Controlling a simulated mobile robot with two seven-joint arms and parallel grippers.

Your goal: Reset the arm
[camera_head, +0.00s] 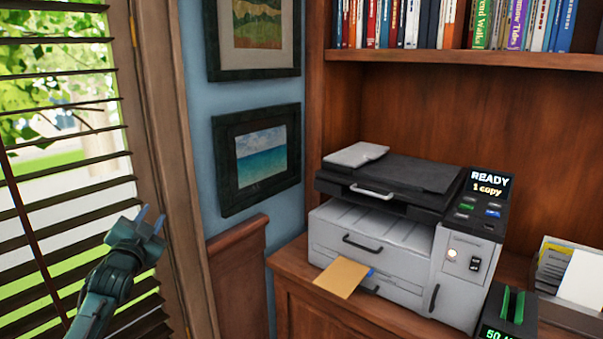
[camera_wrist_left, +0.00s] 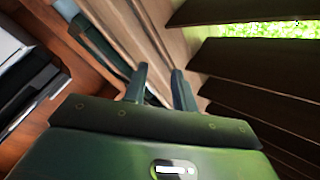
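My left gripper (camera_head: 150,221) is raised at the lower left of the head view, in front of the window blinds and beside the wooden window frame. Its two fingers point up and stand apart. In the left wrist view its fingertips (camera_wrist_left: 159,72) show a gap between them with nothing held. The gripper is apart from the printer and the cabinet. My right gripper is in neither view.
A printer (camera_head: 383,239) stands on the wooden cabinet (camera_head: 290,262), with a tan sheet (camera_head: 342,277) sticking out in front. Window blinds (camera_head: 70,195) are close to my left arm. Framed pictures (camera_head: 229,165) hang on the blue wall. A paper tray (camera_head: 572,318) stands at right.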

